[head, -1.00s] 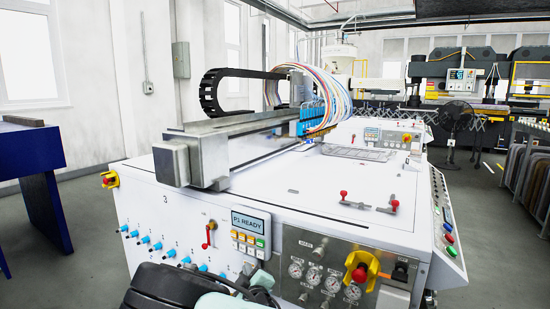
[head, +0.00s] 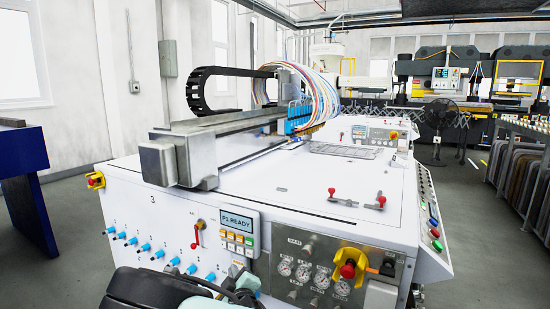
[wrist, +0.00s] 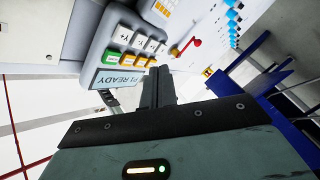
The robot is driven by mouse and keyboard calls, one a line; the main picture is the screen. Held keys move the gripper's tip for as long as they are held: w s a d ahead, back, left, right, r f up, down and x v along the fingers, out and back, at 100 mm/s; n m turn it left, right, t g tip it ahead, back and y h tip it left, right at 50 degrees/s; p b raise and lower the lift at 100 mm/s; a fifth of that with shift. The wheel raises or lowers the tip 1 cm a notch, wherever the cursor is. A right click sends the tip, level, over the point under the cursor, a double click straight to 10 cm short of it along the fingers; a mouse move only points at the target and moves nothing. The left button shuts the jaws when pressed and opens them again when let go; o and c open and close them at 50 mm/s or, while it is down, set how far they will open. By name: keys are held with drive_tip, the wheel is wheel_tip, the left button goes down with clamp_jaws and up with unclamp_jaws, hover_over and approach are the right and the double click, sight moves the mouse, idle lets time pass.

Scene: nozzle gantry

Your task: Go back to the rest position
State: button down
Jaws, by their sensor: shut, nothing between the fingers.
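The white nozzle gantry machine (head: 300,200) fills the middle of the head view, with a small display reading "P1 READY" (head: 237,220) on its front. My gripper (wrist: 160,82) shows in the wrist view with its dark fingers together and nothing between them. The fingers point toward the front panel, close to the display (wrist: 122,79) and its green, orange and white buttons (wrist: 135,50). I cannot tell whether they touch the panel. In the head view, my arm is at the bottom edge and the fingertips are not clearly seen.
A red lever (head: 196,236) and a row of blue fittings (head: 160,254) line the front panel. Gauges (head: 303,273) and a red knob on yellow (head: 348,268) are to the right. A blue table (head: 25,170) stands at left. Grey floor is open at right (head: 470,240).

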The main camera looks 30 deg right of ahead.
drive_tip(key=s+a+f+m+g, duration=0.3)
drive_tip(key=s+m+g, duration=0.2)
drive_tip(key=s+g, duration=0.35)
drive_tip(key=s+a+r+g+y, duration=0.2)
drive_tip(key=s+a+r+g, duration=0.15)
drive_tip(key=s, duration=0.35)
drive_tip(key=s+a+r+g+y, duration=0.25)
drive_tip(key=s+a+r, duration=0.2)
drive_tip(key=s, duration=0.25)
drive_tip(key=s+d+r+n+g+h, duration=0.1)
drive_tip(key=s+d+r+n, duration=0.15)
drive_tip(key=s+r, duration=0.5)
drive_tip(key=s+d+r+n+g, duration=0.2)
drive_tip(key=s+d+r, duration=0.15)
drive_tip(key=s, duration=0.65)
wheel_tip(320, 180, up, 13)
drive_tip(key=p, duration=1.3)
drive_tip(key=shift+s+a, duration=0.15)
